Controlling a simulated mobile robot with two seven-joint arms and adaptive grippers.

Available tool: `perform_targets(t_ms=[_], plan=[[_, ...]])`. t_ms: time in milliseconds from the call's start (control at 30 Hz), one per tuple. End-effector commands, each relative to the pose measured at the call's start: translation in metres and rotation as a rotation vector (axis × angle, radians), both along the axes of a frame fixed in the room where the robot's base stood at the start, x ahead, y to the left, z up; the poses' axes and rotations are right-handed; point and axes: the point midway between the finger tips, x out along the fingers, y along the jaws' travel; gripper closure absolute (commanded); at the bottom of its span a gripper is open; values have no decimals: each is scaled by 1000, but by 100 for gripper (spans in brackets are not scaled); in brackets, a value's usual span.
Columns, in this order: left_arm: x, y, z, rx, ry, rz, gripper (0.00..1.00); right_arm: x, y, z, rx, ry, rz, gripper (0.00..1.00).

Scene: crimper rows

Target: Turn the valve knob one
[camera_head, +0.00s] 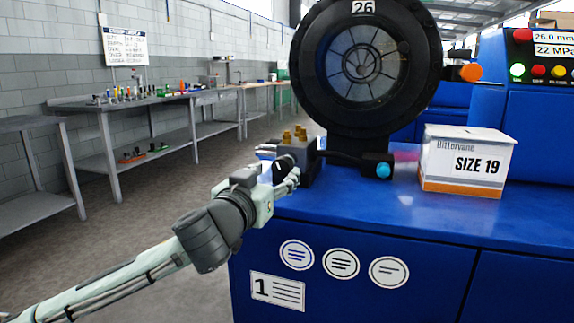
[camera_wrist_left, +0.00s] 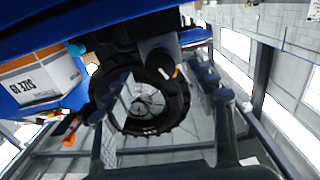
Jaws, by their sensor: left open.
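The blue crimper bench (camera_head: 390,222) carries a plate marked 1 on its front. A round black crimper head (camera_head: 300,62) marked 26 stands on it. A teal knob (camera_head: 382,170) sits on a dark block at the foot of the head, and an orange knob (camera_head: 470,73) sticks out at its right. Which one is the valve knob I cannot tell. A dark block with brass fittings (camera_head: 294,138) stands at the bench's left corner. My left gripper (camera_head: 290,178) is open by this block, left of the teal knob, and partly hides it. My right gripper is out of view.
A white and orange SIZE 19 box (camera_head: 440,160) stands right of the teal knob. Indicator lights and a display (camera_head: 553,50) are at upper right. A grey workbench (camera_head: 150,98) with small tools runs along the left wall. The bench's front strip is clear.

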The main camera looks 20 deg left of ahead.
Motion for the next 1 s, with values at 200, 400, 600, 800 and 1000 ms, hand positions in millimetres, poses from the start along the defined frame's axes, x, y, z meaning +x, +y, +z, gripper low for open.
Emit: perform_targets(t_ms=[200, 400, 600, 800, 1000], plan=[[36, -1, 2, 0, -1, 2, 44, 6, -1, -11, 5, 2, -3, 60], [54, -2, 1, 0, -1, 1, 44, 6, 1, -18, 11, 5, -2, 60], [56, -2, 0, 1, 0, 0, 44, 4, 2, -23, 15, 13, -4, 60], [56, -2, 0, 1, 0, 0, 57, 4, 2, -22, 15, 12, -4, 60], [56, -2, 0, 1, 1, 1, 82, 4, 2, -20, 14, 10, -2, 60]])
